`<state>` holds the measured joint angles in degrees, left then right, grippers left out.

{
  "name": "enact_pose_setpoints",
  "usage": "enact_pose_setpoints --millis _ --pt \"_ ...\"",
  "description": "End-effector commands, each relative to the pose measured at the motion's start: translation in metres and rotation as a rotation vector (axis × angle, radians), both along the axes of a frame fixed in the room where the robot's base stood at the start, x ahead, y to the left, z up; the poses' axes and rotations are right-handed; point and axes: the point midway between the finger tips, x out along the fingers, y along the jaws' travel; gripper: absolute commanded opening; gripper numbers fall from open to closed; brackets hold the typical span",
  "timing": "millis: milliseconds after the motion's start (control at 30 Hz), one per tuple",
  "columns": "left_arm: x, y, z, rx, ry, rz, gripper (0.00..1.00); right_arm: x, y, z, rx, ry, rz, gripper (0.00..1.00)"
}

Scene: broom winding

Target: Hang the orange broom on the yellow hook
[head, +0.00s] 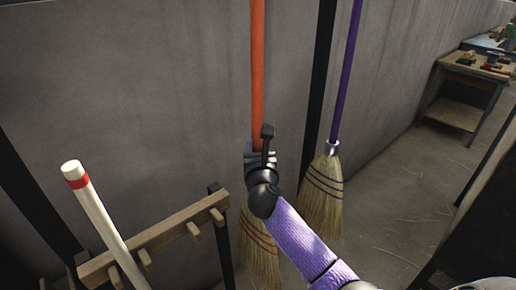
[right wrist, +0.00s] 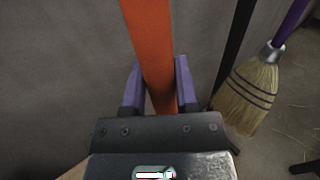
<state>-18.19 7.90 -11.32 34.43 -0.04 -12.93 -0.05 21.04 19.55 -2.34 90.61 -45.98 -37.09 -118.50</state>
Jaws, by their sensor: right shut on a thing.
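The orange broom's handle (head: 258,70) stands upright in front of the grey wall, running out of the top of the head view. Its straw head (head: 257,252) hangs low, partly behind my right arm. My right gripper (head: 256,150) is shut on the handle just above the straw. In the right wrist view the orange handle (right wrist: 152,50) passes between the two purple-grey fingers (right wrist: 161,85). The yellow hook is in neither view. My left gripper is not in view.
A purple-handled broom (head: 322,190) leans at the wall just right of the orange one, beside a dark post (head: 318,90). A wooden peg rack (head: 155,240) and a pale pole with a red band (head: 100,210) stand at front left. A workbench (head: 470,85) is back right.

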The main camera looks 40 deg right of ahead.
Motion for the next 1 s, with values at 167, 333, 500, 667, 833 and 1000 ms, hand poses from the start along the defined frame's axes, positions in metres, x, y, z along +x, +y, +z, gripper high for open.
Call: enact_pose_setpoints --millis 167,333,500,667,833,1000 --pt "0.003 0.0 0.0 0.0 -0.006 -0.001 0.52 0.0 0.0 0.002 -0.002 -0.003 0.0 0.0" --pt "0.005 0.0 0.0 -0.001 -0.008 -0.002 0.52 0.0 0.0 0.002 -0.002 -0.003 0.0 0.39" --pt "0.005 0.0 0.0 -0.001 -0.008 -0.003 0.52 0.0 0.0 0.001 -0.001 -0.002 0.0 0.75" --pt "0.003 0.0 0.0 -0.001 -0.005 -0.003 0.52 0.0 0.0 0.001 -0.001 -0.001 0.0 0.78" --pt "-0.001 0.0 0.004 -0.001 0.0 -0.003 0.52 -0.006 0.004 0.001 -0.001 0.003 0.001 0.78" --pt "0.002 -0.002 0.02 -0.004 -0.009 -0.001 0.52 -0.038 0.023 0.004 -0.001 0.003 0.002 0.78"
